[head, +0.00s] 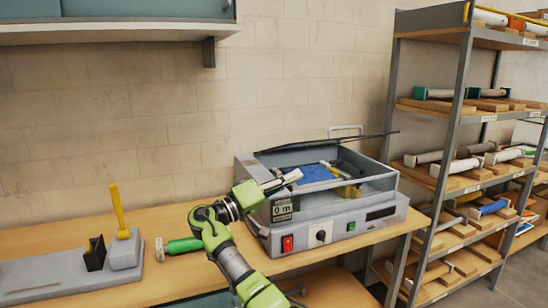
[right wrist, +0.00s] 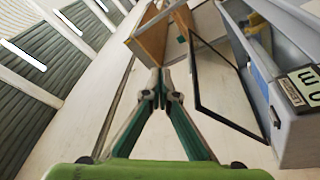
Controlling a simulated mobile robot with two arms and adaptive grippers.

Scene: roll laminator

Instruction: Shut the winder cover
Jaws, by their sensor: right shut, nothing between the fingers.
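The grey roll laminator (head: 345,215) stands on the wooden bench, with a display reading 0 m at its front left. Its dark-framed clear winder cover (head: 368,136) is raised, seen nearly edge-on above the open top. Blue material and rollers show inside. In the right wrist view the cover (right wrist: 222,88) stands out at an angle from the machine body (right wrist: 262,65). My right gripper (head: 288,179) is at the laminator's left front top edge, below the raised cover. Its fingers (right wrist: 161,84) are shut and empty, apart from the cover's frame in the wrist view. My left gripper is not in view.
A green-handled object (head: 184,245) lies left of my right arm. A grey stand with a yellow lever (head: 119,210) is farther left on the bench (head: 190,272). A shelf rack (head: 455,120) with rolls stands to the right. A wall shelf (head: 115,32) hangs at upper left.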

